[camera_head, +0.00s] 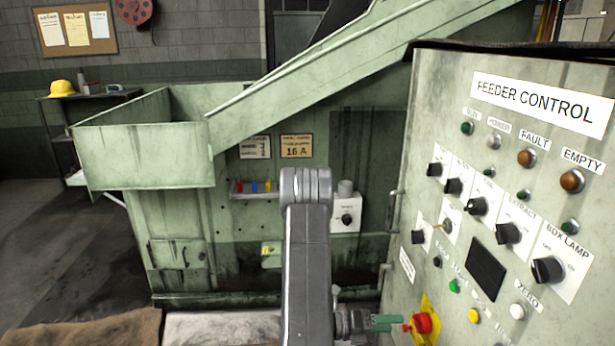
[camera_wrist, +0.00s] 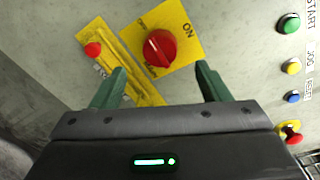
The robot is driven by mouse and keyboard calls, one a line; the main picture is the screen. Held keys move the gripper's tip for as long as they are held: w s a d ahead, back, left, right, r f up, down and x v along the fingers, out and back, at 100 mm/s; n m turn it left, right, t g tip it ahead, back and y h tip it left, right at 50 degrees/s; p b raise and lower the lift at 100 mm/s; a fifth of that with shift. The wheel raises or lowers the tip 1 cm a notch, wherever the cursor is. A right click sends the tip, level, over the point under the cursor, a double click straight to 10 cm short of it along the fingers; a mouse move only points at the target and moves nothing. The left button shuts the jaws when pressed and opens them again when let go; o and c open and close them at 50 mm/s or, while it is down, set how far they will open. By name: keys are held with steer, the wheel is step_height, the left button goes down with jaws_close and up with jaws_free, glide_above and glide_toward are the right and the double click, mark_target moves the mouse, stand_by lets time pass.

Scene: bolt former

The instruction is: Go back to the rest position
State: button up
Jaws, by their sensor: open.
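My gripper (camera_head: 400,322) is at the lower right of the head view, its green fingers pointing at the feeder control panel (camera_head: 400,215). In the wrist view my gripper (camera_wrist: 160,82) has its two green fingers wide apart, with nothing between them. A red rotary switch (camera_wrist: 160,47) on a yellow plate marked ON lies just beyond the fingertips, and the fingers look clear of it. In the head view a red knob (camera_head: 424,322) on yellow shows right beside the fingertips. My grey arm rises in the middle of the head view and hides part of the machine.
The panel fills the right side with knobs, lamps and a dark screen (camera_head: 486,268). A green sloping chute (camera_head: 330,75) and hopper (camera_head: 145,155) stand behind. The wrist view shows a red button (camera_wrist: 92,50) and a green START button (camera_wrist: 289,23). Open floor (camera_head: 60,240) lies left.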

mark_target(416, 324)
steer(key=d, duration=0.8)
steer(key=shift+w+f, duration=0.25)
steer(key=shift+f, duration=0.05)
steer(key=shift+s+a+m+t+b, duration=0.1)
steer(key=shift+m+t+b, duration=0.3)
steer(key=shift+m+b, duration=2.5)
steer(key=shift+s+a+m+t+b, duration=0.1)
steer(key=shift+m+t+b, duration=0.3)
steer(key=shift+m+b, duration=2.45)
steer(key=shift+r, duration=0.1)
